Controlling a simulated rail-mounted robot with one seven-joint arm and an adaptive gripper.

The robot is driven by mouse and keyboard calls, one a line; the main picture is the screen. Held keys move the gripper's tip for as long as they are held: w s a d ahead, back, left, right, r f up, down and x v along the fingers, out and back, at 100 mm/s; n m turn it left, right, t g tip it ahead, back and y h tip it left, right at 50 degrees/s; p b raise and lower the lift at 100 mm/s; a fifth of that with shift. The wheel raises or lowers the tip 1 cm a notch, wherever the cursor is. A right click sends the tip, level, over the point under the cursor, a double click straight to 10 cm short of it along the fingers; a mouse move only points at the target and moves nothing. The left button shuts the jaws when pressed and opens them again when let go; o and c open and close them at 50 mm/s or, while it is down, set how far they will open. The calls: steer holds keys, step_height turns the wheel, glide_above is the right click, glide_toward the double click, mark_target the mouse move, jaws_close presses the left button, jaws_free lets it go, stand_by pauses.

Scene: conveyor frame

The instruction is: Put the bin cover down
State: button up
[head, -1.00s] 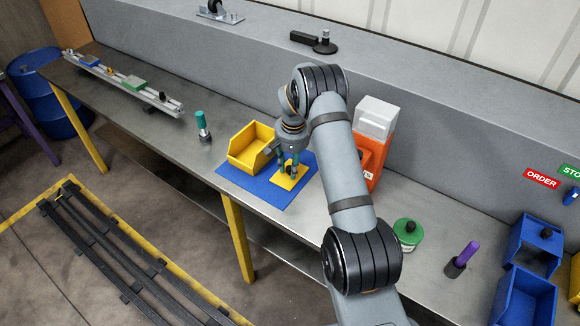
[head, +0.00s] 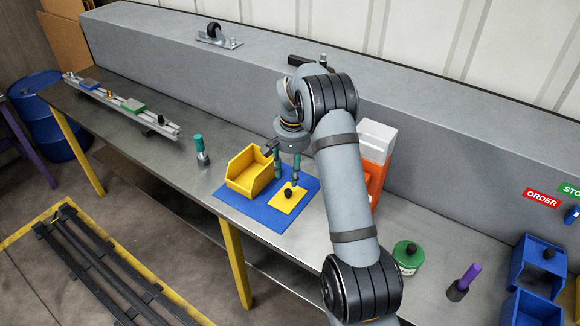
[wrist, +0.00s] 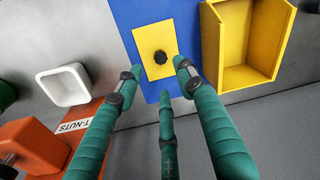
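The bin cover (head: 285,202) is a flat yellow plate with a black knob. It lies on the blue mat (head: 258,210), to the right of the yellow bin (head: 243,180), which is open at the top. In the wrist view the cover (wrist: 146,67) lies flat on the mat beyond my fingertips, with the yellow bin (wrist: 212,60) to its right. My gripper (head: 287,178) is above the cover, apart from it. In the wrist view its green fingers (wrist: 155,85) are spread, with nothing between them.
An orange dispenser with a white top (head: 377,150) stands close behind my arm. A green-lidded jar (head: 407,258), a purple-handled tool (head: 465,280) and blue bins (head: 537,265) are to the right. A teal-topped tool (head: 200,148) stands left of the mat.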

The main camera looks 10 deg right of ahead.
step_height(320, 180, up, 3)
steer(key=shift+s+r, duration=0.15)
steer(key=shift+r, duration=0.05)
stand_by(1.4)
